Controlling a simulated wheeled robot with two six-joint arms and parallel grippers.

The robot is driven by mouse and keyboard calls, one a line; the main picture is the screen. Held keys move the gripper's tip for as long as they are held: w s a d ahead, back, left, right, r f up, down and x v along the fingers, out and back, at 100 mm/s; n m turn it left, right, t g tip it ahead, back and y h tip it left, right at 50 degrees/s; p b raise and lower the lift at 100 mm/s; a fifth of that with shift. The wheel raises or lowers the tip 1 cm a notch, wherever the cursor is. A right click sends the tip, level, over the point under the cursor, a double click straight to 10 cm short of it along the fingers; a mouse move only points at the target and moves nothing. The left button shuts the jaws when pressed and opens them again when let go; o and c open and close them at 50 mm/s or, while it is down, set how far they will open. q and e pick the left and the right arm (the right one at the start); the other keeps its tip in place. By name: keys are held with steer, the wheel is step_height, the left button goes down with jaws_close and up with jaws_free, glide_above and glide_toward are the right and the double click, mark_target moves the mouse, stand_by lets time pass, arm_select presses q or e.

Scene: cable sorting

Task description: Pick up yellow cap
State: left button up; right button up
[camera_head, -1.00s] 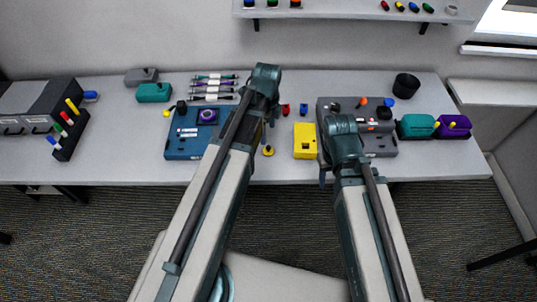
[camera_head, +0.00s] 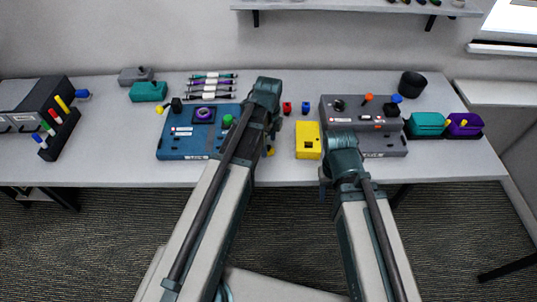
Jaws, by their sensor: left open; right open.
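A small yellow cap-like piece (camera_head: 271,151) stands on the table between the blue device and the yellow box, partly hidden by my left gripper. A second small yellow piece (camera_head: 160,110) lies at the left corner of the blue device. My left gripper (camera_head: 272,136) is open, pointing down over or just beside the nearer yellow piece; I cannot tell whether it touches it. My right gripper (camera_head: 324,184) is open and empty near the table's front edge, in front of the grey device.
The blue device (camera_head: 172,148) is left of my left gripper, partly behind the arm. The yellow box (camera_head: 308,146) and grey device (camera_head: 388,147) are to the right. Small red (camera_head: 287,107) and blue (camera_head: 306,108) pieces sit behind. A marker rack (camera_head: 61,137) is far left.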

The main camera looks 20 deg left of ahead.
arm_select(q)
steer(key=shift+f+b, duration=0.5)
steer(key=shift+f, duration=0.45)
steer(key=shift+r, duration=0.1)
arm_select(e)
steer(key=shift+f, duration=0.9)
arm_select(q)
steer(key=shift+c, duration=0.3)
